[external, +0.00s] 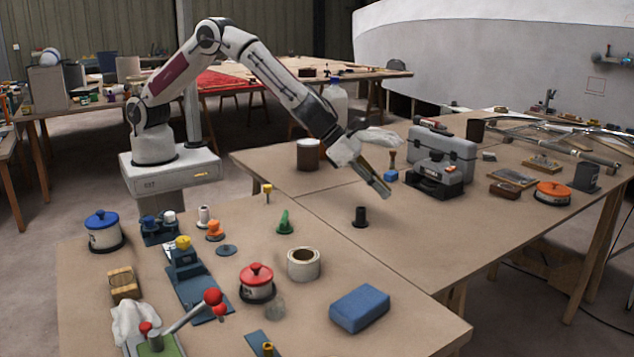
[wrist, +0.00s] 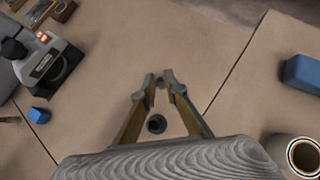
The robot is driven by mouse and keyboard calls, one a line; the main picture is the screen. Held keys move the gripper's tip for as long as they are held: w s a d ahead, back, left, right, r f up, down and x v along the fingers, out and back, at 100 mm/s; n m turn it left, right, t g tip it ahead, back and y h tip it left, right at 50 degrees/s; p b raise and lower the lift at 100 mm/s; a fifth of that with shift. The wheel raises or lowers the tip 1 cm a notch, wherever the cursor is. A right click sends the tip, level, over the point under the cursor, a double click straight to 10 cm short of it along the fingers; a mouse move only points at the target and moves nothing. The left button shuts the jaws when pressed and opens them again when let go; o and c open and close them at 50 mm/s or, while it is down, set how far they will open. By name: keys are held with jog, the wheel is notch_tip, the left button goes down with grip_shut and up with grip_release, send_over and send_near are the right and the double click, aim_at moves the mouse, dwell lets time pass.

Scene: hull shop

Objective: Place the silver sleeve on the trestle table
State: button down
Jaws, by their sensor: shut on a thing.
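My gripper (external: 382,189) is above the trestle table (external: 420,240), pointing down and to the right. In the wrist view its two fingertips (wrist: 161,80) nearly meet, shut on a small grey piece, the silver sleeve (wrist: 160,83). The fingertips hide most of the sleeve, and I cannot make it out in the external view. The sleeve appears held clear of the table top. A dark upright cylinder with a wider base (external: 360,216) stands on the table below and left of the gripper; it also shows between the fingers in the wrist view (wrist: 157,124).
A grey toolbox (external: 442,150) and small blue block (external: 391,176) stand behind the gripper. A blue block (external: 359,308) and tape roll (external: 303,263) lie nearer the front. The table right of the dark cylinder is clear. A seam crosses the table tops.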

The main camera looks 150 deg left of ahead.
jog(key=shift+f, duration=3.05)
jog(key=shift+f, duration=0.2)
jog(key=shift+f, duration=1.65)
jog(key=shift+f, duration=0.1)
jog(key=c, duration=2)
grip_release()
jog(key=shift+c, duration=0.2)
jog(key=shift+s+d+r, duration=0.3)
jog(key=shift+d+r, duration=0.05)
jog(key=shift+r, duration=0.25)
jog(key=v, duration=1)
jog(key=shift+s+r, duration=0.2)
jog(key=shift+r, duration=0.05)
